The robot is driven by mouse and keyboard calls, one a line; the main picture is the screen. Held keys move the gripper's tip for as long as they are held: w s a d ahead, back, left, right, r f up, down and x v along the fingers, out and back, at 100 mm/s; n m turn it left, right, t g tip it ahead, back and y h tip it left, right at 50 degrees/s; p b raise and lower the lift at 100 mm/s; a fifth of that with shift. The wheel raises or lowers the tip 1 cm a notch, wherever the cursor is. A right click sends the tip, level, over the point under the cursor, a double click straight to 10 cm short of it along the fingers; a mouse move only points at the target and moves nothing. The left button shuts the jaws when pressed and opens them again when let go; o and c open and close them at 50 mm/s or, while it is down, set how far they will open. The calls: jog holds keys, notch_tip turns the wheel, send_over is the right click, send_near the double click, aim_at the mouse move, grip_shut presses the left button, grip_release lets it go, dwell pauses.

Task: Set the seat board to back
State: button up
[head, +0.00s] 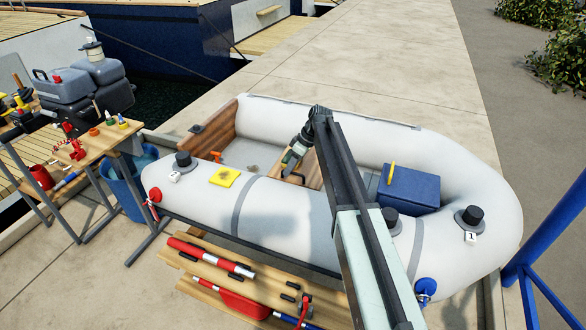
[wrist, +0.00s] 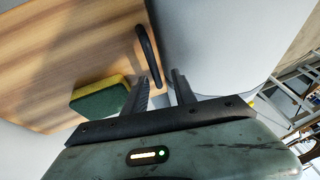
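The seat board (head: 312,172) is a wooden plank lying across the middle of the grey inflatable dinghy (head: 275,212). It also fills the upper left of the wrist view (wrist: 60,50). A black loop handle (wrist: 147,52) stands on the board near its edge; it also shows in the head view (head: 293,178). My gripper (head: 288,160) is over the board, close to the handle. In the wrist view its two fingers (wrist: 163,76) are apart, and the handle's lower end shows in the gap between them. I cannot tell whether it lies between the fingers or beyond them.
A green and yellow sponge (wrist: 100,97) is on the board beside the left finger. A blue box (head: 408,190) with a yellow handle is in the dinghy at right. A yellow item (head: 224,177) lies on the near tube. A cluttered table (head: 85,150) stands at left.

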jog(key=p+v, duration=0.7)
jog(key=shift+d+r, duration=0.15)
jog(key=shift+r, duration=0.2)
